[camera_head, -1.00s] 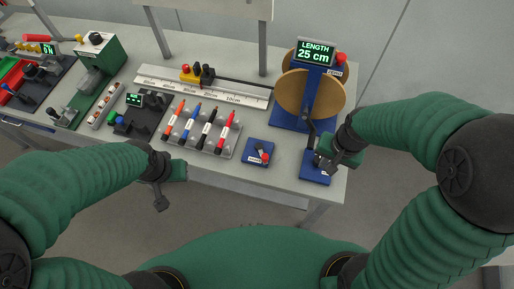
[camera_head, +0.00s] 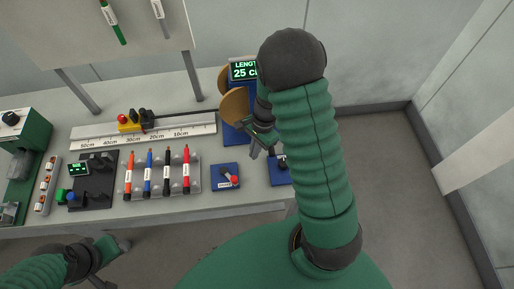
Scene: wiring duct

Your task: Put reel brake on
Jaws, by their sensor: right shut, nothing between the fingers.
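The reel's wooden disc (camera_head: 235,108) stands on a blue stand at the back of the bench, under a display (camera_head: 243,70) reading LENGTH 25 cm. My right arm hides the right side of the reel and stand. My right gripper (camera_head: 257,145) is shut and empty, in front of the reel's lower right side; I cannot tell whether it touches anything. A blue base with a dark lever (camera_head: 280,165) is partly hidden behind my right arm. A blue plate with a red-knobbed lever (camera_head: 226,178) lies left of it. The brake's label is not readable. My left gripper (camera_head: 103,264) is at the lower left, below the bench edge; its jaws are unclear.
A rack of several markers (camera_head: 158,175) stands left of the blue plate. A white ruler (camera_head: 100,133) with a yellow block (camera_head: 129,122) lies behind it. A dark device (camera_head: 92,180) and a green machine (camera_head: 22,135) are farther left. The floor right of the bench is clear.

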